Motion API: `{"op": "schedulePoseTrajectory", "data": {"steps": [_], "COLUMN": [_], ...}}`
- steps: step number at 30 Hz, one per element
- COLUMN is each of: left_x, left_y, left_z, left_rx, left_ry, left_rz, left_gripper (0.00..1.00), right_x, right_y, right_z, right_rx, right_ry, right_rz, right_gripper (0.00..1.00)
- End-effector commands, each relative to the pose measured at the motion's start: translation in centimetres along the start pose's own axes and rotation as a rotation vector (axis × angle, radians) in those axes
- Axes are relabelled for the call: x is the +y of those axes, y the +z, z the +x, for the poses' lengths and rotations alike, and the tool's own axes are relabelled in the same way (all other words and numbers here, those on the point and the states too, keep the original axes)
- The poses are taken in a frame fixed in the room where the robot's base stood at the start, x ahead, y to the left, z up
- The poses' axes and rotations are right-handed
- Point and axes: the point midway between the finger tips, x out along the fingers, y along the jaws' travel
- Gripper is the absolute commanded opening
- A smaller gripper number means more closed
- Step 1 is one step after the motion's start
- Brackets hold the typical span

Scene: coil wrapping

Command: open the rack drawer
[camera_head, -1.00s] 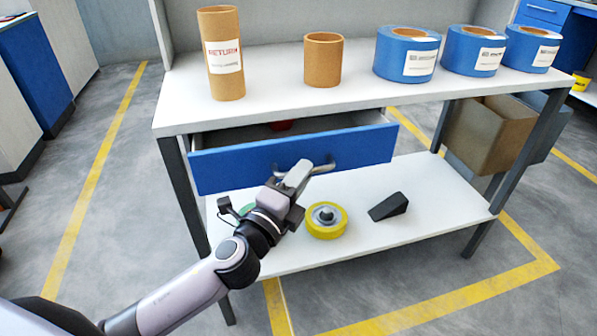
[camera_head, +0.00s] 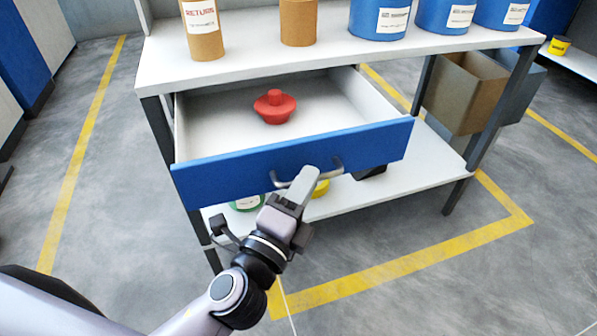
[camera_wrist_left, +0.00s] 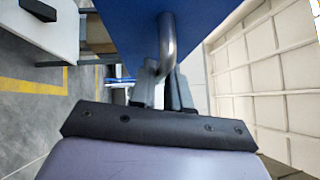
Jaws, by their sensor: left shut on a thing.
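The rack drawer (camera_head: 220,179) has a blue front and is pulled well out from under the white worktop. A red knobbed part (camera_head: 274,106) sits inside it on the white floor. The metal bar handle (camera_head: 334,168) is on the drawer front. My left gripper (camera_head: 304,183) is shut on the handle near its middle. In the left wrist view the handle (camera_wrist_left: 167,45) runs down between the gripper's fingers (camera_wrist_left: 160,90), beside the blue drawer front (camera_wrist_left: 125,30). My right gripper is not in view.
A yellow-rimmed part (camera_head: 320,188) and a dark wedge (camera_head: 369,172) are on the lower shelf (camera_head: 420,165), partly hidden. A brown bin (camera_head: 465,95) hangs at the right.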

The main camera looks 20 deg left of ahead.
Motion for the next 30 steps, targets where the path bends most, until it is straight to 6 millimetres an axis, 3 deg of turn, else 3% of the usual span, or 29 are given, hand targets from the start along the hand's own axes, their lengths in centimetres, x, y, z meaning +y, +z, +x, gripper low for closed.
{"op": "schedulePoseTrajectory", "data": {"steps": [14,15,16,30], "left_x": [-0.09,-0.09,-0.09,-0.05], "left_y": [-0.34,-0.33,-0.33,-0.28], "left_z": [-0.38,-0.37,-0.37,-0.28], "left_rx": [-0.001,-0.001,-0.001,0.0], "left_ry": [0.001,0.001,0.001,0.0], "left_rz": [0.0,0.0,0.0,0.001], "left_gripper": [0.0,0.27,0.36,0.38], "right_x": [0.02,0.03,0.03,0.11], "right_y": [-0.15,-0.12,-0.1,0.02], "right_z": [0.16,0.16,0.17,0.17], "right_rx": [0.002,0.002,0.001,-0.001], "right_ry": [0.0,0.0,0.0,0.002], "right_rz": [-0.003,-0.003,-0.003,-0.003], "right_gripper": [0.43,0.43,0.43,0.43]}}
